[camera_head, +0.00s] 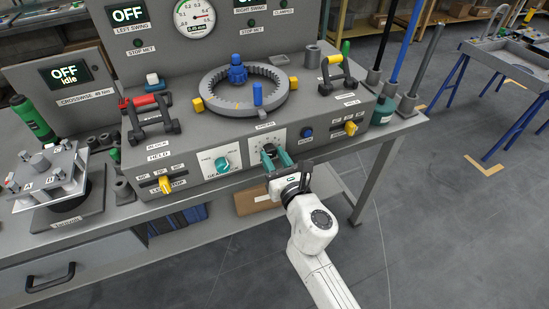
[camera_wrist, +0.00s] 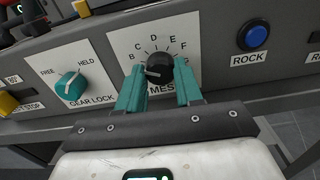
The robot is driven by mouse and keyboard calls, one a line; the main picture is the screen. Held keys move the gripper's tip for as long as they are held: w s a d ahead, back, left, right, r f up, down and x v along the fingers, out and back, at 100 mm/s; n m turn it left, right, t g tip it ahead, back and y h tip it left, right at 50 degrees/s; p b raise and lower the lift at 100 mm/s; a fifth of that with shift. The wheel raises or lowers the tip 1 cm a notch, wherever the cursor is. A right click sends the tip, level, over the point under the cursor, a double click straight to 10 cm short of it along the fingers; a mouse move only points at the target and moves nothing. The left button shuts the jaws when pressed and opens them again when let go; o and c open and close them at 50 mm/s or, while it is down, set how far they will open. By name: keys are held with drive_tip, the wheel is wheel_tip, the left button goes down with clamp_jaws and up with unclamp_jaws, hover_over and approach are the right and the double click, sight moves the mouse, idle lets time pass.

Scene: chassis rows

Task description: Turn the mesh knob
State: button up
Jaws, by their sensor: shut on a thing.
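The mesh knob (camera_wrist: 158,68) is a dark round knob with a pale pointer line, on a white plate (camera_wrist: 122,44) lettered around it, with B, C, D, E and F readable. In the wrist view its pointer points to the left, toward the B side. My gripper (camera_wrist: 160,80) has teal fingers, one on each side of the knob, and is shut on it. The fingers cover part of the plate and of the label below. In the head view my gripper (camera_head: 272,160) meets the front panel at the same plate, and the knob is mostly hidden.
The teal gear lock knob (camera_wrist: 71,86) is close on the left, between FREE and HELD. A blue ROCK button (camera_wrist: 255,36) is on the right. Yellow stop levers (camera_head: 351,128) are farther along the panel. A toothed ring (camera_head: 240,95) sits on top.

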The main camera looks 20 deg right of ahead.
drive_tip(key=m, duration=0.8)
drive_tip(key=shift+d+f+m+b, duration=0.1)
drive_tip(key=shift+m+b, duration=0.3)
drive_tip(key=m, duration=0.4)
drive_tip(key=shift+m+b, duration=0.3)
drive_tip(key=shift+b, duration=0.1)
drive_tip(key=m+b, duration=0.1)
drive_tip(key=m, duration=0.3)
drive_tip(key=shift+f, duration=0.15)
drive_tip(key=m+b, duration=0.1)
drive_tip(key=m, duration=0.3)
drive_tip(key=shift+f+b, duration=0.1)
drive_tip(key=shift+b, duration=0.3)
drive_tip(key=m+b, duration=0.2)
drive_tip(key=m, duration=0.2)
drive_tip(key=shift+f+m, duration=0.1)
drive_tip(key=shift+m, duration=0.2)
drive_tip(key=m+b, duration=0.3)
drive_tip(key=m, duration=0.1)
drive_tip(key=shift+m+b, duration=0.75)
drive_tip(key=shift+m, duration=1.15)
